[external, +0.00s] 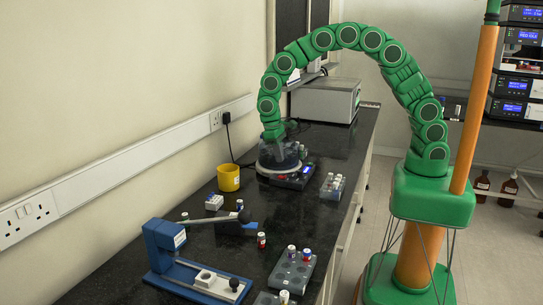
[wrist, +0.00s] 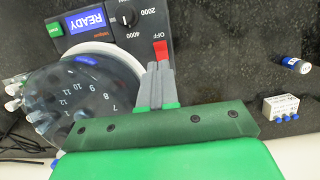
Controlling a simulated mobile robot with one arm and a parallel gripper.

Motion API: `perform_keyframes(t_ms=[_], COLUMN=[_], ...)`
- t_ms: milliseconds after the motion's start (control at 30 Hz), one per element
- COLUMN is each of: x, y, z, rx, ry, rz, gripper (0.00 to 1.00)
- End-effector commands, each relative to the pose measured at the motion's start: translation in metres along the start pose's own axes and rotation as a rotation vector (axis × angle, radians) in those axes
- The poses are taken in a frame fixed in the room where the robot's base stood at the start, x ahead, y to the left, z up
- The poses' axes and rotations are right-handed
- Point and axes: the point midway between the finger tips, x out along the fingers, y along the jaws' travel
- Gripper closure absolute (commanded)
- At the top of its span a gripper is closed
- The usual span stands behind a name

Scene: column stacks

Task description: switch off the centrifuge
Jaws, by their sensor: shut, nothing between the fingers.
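The centrifuge (external: 270,165) stands on the black bench, with a clear domed lid and a dark front panel. In the wrist view the centrifuge's panel (wrist: 75,40) has a lit blue READY display (wrist: 88,20), a knob marked 2000 and 4000, a green START button, and a red switch (wrist: 161,50) beside the word OFF. Numbered positions show through the lid. My gripper (wrist: 158,68) is shut and empty, its fingertips right at the red switch; I cannot tell whether they touch it. In the external view my gripper is over the centrifuge, its fingers hard to make out.
A yellow mug (external: 228,178) stands left of the centrifuge. A vial rack (external: 332,186) is to its right. A blue device with a lever (external: 165,245) and another rack (external: 291,270) are nearer the camera. A grey box (external: 325,99) stands behind.

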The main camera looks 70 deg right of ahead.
Motion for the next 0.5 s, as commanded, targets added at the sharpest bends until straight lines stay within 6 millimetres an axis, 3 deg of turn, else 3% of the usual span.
perform_keyframes(t_ms=[300, 500], x=[0.044, 0.056], y=[0.000, 0.000], z=[0.001, 0.001], rx=[-0.001, 0.000], ry=[-0.002, -0.002], rz=[0.001, 0.000], gripper=[1.00, 1.00])
